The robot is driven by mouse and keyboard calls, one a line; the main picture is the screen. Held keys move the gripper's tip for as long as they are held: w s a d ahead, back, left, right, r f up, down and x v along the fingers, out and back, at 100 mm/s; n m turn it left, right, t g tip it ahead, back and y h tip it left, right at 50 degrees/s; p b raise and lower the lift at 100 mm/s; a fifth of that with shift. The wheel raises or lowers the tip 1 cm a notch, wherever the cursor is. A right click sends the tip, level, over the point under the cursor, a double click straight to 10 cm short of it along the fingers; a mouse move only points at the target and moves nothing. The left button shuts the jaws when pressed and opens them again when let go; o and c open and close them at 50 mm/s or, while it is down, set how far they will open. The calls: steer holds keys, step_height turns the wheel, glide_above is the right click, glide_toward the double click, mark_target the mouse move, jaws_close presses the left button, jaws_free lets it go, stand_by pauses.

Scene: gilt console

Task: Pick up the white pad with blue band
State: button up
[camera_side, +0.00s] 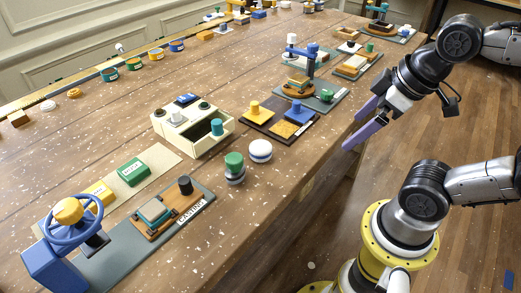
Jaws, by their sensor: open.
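The white pad with blue band (260,151) is a short, round white piece with a dark blue stripe around its side. It stands on the table near its front edge, in the middle of the side view. My gripper (356,127) is at the right, at the table's front edge, with its two purple fingers apart and nothing between them. It is well to the right of the pad and not touching it.
A green-topped grey knob (234,167) stands just left of the pad. A cream box (211,145) with knobs is behind it. A dark board (262,128) with yellow and blue pieces lies to its upper right. The table (265,195) is bare in front of the pad.

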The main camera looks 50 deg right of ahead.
steer(key=w+r+n+g, duration=0.1)
steer(key=w+r+n, duration=0.35)
steer(key=n, duration=0.25)
steer(key=n+g, duration=0.4)
steer(key=n, duration=0.5)
glide_above(261, 146)
step_height(261, 146, down, 10)
steer(key=shift+d+r, duration=0.1)
steer(key=shift+d, duration=0.05)
steer(key=shift+w+f, duration=0.1)
steer(key=shift+f, duration=2.85)
steer(key=c, duration=1.4)
